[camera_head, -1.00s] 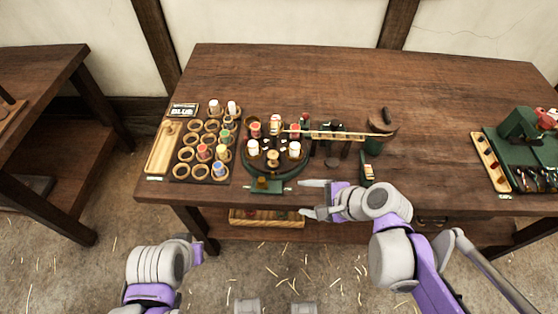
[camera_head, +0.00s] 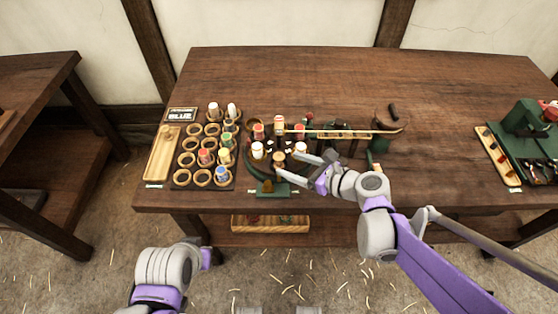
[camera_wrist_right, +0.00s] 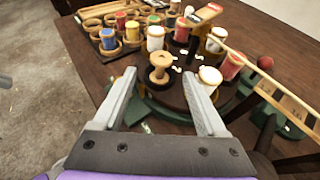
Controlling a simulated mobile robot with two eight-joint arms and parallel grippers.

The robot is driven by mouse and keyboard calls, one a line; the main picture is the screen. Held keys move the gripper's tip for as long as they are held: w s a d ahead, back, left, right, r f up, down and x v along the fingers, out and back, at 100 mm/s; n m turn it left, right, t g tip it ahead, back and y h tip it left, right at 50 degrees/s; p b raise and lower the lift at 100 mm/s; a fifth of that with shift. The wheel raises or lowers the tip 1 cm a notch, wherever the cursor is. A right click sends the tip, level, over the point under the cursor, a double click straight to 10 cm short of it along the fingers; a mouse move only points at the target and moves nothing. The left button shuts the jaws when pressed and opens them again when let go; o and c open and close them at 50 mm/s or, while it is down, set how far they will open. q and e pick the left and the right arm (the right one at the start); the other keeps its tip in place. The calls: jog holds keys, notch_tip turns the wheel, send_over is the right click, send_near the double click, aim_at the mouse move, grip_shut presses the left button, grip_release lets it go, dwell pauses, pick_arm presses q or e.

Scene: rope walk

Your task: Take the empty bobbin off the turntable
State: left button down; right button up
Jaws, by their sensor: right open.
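The dark round turntable (camera_head: 262,169) stands on the table with several bobbins around it; its edge also shows in the right wrist view (camera_wrist_right: 178,104). The empty bobbin (camera_head: 279,159) is bare tan wood and stands upright at the turntable's near side. In the right wrist view the empty bobbin (camera_wrist_right: 160,68) is just beyond and between my open fingertips. My right gripper (camera_head: 293,166) is open and empty, its fingers pointing left toward the bobbin; it also shows in the right wrist view (camera_wrist_right: 163,85). My left arm is at the lower left, its fingers out of sight.
White-wound bobbins (camera_wrist_right: 208,78) (camera_wrist_right: 155,38) stand close to the empty one. A rack of ring-shaped holders (camera_head: 203,155) with several coloured bobbins and a sign reading BLUE (camera_head: 181,115) is left. A long wooden bar (camera_head: 340,131) spans the right side. The table's back is clear.

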aim_at(283, 162)
jog(key=x, duration=0.4)
grip_shut()
